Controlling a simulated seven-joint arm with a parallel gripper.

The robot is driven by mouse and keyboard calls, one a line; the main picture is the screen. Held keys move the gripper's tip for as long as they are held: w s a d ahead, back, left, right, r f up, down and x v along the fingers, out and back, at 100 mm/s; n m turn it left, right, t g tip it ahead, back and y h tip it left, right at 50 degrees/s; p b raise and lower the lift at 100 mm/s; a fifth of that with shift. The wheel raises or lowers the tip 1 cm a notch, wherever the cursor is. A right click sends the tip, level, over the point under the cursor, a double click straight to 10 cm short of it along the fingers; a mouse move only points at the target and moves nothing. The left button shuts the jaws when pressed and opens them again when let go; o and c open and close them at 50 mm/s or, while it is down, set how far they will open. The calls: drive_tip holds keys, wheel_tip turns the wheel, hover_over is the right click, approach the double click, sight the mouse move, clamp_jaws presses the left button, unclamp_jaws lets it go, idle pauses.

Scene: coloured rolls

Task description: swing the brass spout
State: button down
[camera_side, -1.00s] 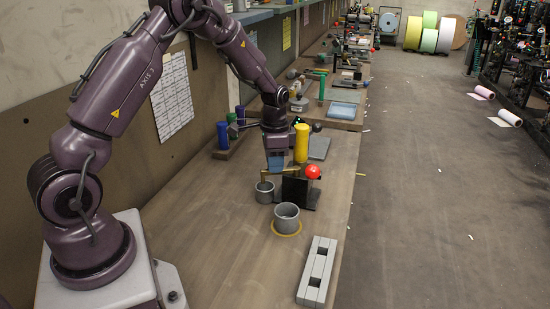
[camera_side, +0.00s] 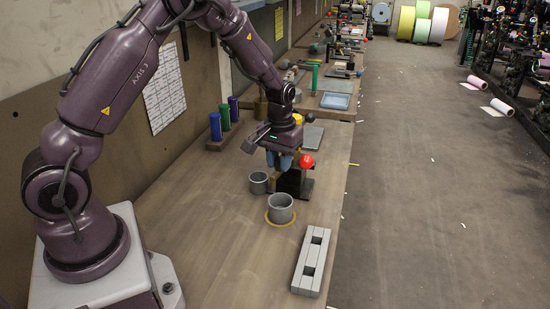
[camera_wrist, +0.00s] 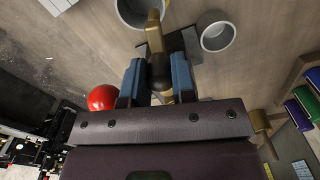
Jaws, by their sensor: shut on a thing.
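The brass spout (camera_wrist: 154,38) shows in the wrist view, its tip reaching over the rim of the large grey cup (camera_wrist: 127,14). My gripper (camera_wrist: 157,80) is shut on the spout, its blue fingers on both sides of a dark knob there. In the side view my gripper (camera_side: 283,163) is above the black stand (camera_side: 294,184) and hides most of the spout. The large cup (camera_side: 280,209) is upright within a yellow ring on the bench. The smaller grey cup (camera_side: 259,183) stands behind it to the left; it also shows in the wrist view (camera_wrist: 217,32).
A red ball (camera_side: 307,160) is right beside my gripper. A slotted grey block (camera_side: 311,262) lies at the front right. A rack with blue, green and purple rolls (camera_side: 224,119) stands at the back left.

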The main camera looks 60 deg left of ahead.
drive_tip(key=shift+w+d+r+n, duration=0.1)
drive_tip(key=shift+w+d+n, duration=0.15)
drive_tip(key=shift+n, duration=0.4)
drive_tip(key=shift+w+d+n, duration=0.2)
drive_tip(key=shift+d+n, duration=0.05)
drive_tip(key=shift+n, duration=0.4)
drive_tip(key=c, duration=0.9)
unclamp_jaws()
drive_tip(key=shift+w+d, duration=0.1)
drive_tip(key=shift+c, duration=0.2)
